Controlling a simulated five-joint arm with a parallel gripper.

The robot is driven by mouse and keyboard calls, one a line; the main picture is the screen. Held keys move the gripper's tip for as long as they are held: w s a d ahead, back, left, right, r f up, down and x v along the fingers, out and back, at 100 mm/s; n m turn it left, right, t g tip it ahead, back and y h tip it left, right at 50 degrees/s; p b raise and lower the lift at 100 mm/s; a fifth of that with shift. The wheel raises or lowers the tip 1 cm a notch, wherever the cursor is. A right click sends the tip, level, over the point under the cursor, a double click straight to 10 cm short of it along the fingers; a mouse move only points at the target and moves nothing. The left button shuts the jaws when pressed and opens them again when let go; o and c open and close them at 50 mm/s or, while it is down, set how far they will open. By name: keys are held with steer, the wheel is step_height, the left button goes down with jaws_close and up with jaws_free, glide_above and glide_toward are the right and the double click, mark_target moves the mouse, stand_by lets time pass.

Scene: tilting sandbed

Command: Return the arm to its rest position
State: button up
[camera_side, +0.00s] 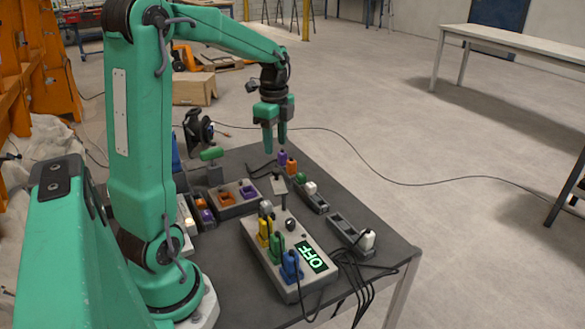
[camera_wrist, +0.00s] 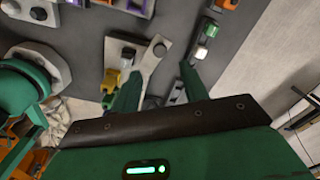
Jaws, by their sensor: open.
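My gripper (camera_side: 275,138) hangs over the far part of the dark table, its two green fingers pointing down and apart. It is empty. In the wrist view the fingers (camera_wrist: 160,92) are also apart with nothing held between them. My arm is green, with its upper link reaching across to the right from the tall column. A purple piece and an orange piece (camera_side: 291,165) stand in a narrow rack below the fingers. In the side view the fingertips appear above these pieces, with the exact gap hard to tell.
Black cables hang over the front edge. The air above the right side is free.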

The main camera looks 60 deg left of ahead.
steer(key=s+d+r+n+t, duration=0.2)
steer(key=s+d+n, duration=0.3)
steer(key=d, duration=0.5)
steer(key=s+d+r+n+t, duration=0.2)
steer(key=s+d+n, duration=0.4)
steer(key=d, duration=0.4)
steer(key=shift+s+r+n+t, duration=0.15)
steer(key=shift+r+n+t, duration=0.3)
steer(key=shift+t, duration=0.35)
